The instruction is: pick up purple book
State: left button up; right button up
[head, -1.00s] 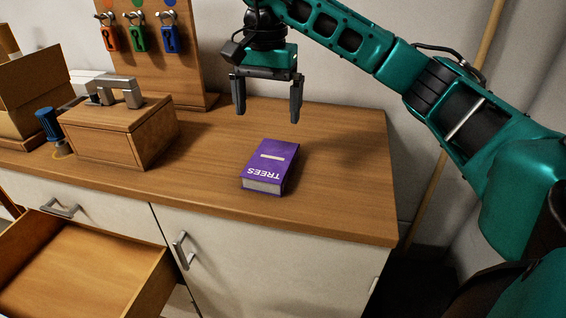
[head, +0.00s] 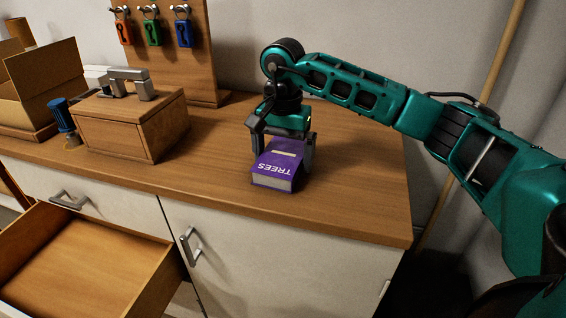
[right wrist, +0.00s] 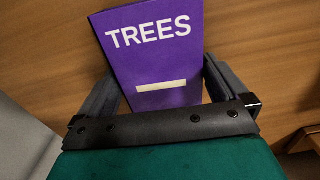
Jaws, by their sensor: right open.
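The purple book (head: 277,167) with "TREES" on its cover lies flat on the wooden counter top in the head view. It also shows in the right wrist view (right wrist: 152,62). My right gripper (head: 283,160) is open and low over the counter, with one finger on each side of the book's far part. The right wrist view shows the two fingers (right wrist: 158,88) spread on either side of the book; I cannot tell whether they touch it. My left gripper is not in view.
A wooden box (head: 130,124) with a grey handle stands left on the counter (head: 350,195). Behind it is a board (head: 180,60) with several coloured padlocks. An open cardboard box (head: 42,85) and a blue-handled tool (head: 62,118) are further left. An open drawer (head: 85,250) juts out below.

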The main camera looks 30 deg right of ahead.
jog(key=shift+f, duration=0.1)
jog(key=c, duration=0.8)
jog(key=shift+c, duration=0.4)
